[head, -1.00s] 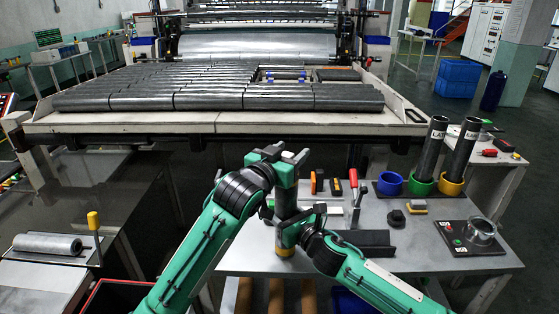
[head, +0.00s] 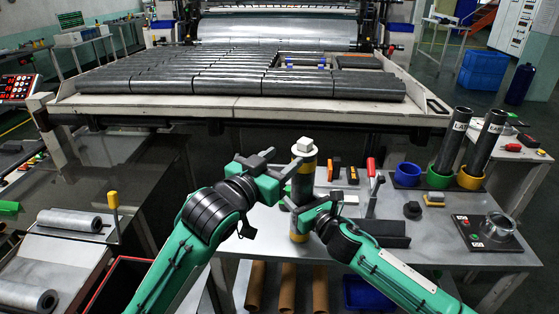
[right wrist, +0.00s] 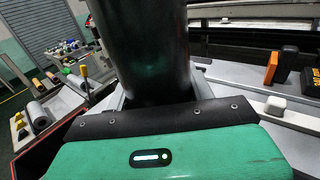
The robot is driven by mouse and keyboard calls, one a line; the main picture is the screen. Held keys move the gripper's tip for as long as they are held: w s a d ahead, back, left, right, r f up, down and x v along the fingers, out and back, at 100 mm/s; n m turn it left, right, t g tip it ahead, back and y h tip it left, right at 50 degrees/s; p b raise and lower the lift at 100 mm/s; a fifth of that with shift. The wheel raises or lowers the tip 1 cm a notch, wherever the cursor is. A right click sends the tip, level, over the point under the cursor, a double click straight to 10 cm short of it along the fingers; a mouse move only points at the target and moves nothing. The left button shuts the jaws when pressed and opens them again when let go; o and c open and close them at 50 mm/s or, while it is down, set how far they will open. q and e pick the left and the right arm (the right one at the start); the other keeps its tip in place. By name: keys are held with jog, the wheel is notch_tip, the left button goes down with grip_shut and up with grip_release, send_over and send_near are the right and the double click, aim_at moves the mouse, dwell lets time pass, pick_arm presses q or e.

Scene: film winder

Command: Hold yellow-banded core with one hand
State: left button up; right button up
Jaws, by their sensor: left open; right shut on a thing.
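The yellow-banded core (head: 302,180) stands upright at the front left edge of the grey table, with yellow bands near its top and bottom. A pale blocky piece shows at its top. My right gripper (head: 311,206) is shut on the core's middle, coming from the right. The core also shows as a dark cylinder in the right wrist view (right wrist: 140,45), close above the green gripper body. My left gripper (head: 279,170) is open beside the core's upper part, to its left. The fingers hide part of the core's middle.
Blue (head: 407,174), green (head: 439,177) and yellow (head: 470,178) rings stand at the table's right back, with dark tubes in the green and yellow ones. A black plate with a metal ring (head: 498,225) lies at right. A red-handled tool (head: 371,168) stands nearer the core.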

jog(key=o, duration=1)
jog(key=shift+o, duration=0.2)
